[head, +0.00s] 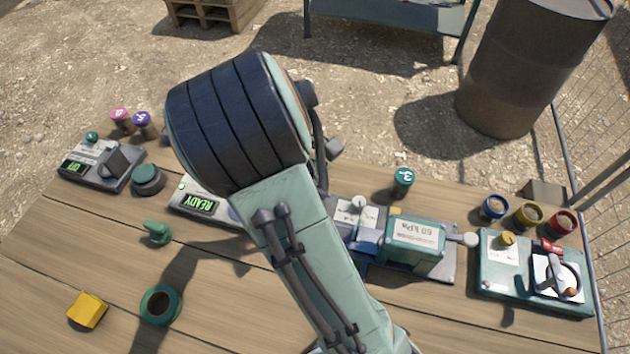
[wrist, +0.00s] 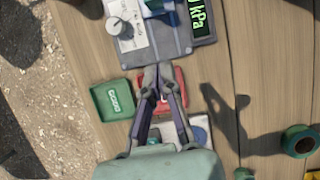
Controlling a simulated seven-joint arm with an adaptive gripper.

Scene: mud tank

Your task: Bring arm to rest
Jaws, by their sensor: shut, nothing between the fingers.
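My gripper (wrist: 158,78) shows in the wrist view with its two fingers closed together and nothing between them. Its tips appear over a red piece (wrist: 180,92) on the bench; I cannot tell the height above it. A green tray (wrist: 99,103) with a label lies just left of the fingers. In the head view my raised arm fills the middle and hides the gripper and part of the bench behind it.
The wooden bench (head: 45,270) holds a READY unit (head: 188,198), a 60 kPa unit (head: 414,243), a green lever box (head: 510,285), a scale (head: 98,173), a yellow block (head: 88,312) and a green ring (head: 147,305). A barrel (head: 525,75) stands beyond.

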